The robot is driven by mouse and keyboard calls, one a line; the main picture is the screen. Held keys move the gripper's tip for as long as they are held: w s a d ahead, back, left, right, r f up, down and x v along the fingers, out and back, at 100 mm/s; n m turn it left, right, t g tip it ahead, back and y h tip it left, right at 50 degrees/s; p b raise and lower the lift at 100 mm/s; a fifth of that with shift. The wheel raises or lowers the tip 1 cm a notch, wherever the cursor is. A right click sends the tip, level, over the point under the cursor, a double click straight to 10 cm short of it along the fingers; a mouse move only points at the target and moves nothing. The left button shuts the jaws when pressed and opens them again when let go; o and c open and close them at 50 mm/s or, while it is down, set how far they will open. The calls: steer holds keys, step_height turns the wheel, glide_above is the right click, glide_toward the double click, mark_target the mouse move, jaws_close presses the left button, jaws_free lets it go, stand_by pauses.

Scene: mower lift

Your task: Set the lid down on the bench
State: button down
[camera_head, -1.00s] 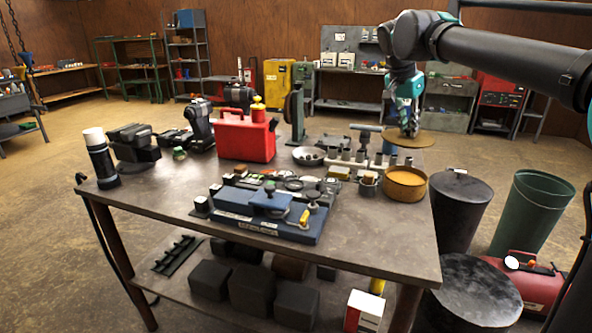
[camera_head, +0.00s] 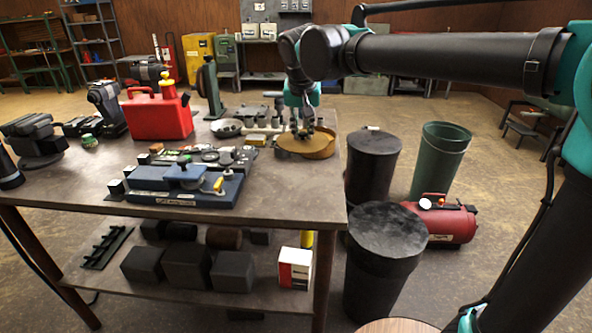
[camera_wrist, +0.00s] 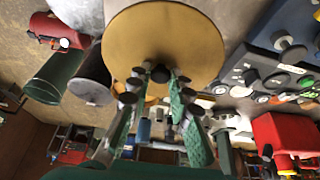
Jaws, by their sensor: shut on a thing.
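My gripper (camera_head: 303,126) is shut on the small dark knob of the lid, a flat round tan disc (camera_head: 291,145). In the wrist view the lid (camera_wrist: 165,35) fills the upper middle, with the knob between the fingertips of my gripper (camera_wrist: 160,76). The lid is near the right end of the bench (camera_head: 275,190), over or close against the round tan tin (camera_head: 327,151), which it partly hides. I cannot tell whether the lid touches the tin or the bench.
A blue fixture (camera_head: 170,190) and a red can (camera_head: 158,117) stand to the left on the bench. A row of metal pieces stands just behind the lid. Black drums (camera_head: 385,240) and a green bin (camera_head: 440,155) stand right of the bench. Bare bench top lies along the front right.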

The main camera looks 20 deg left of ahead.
mark_target(301, 147)
step_height(301, 147, down, 14)
steer(key=shift+r, duration=0.1)
stand_by(0.4)
steer(key=c, duration=1.4)
jaws_free()
steer(key=v, duration=1.2)
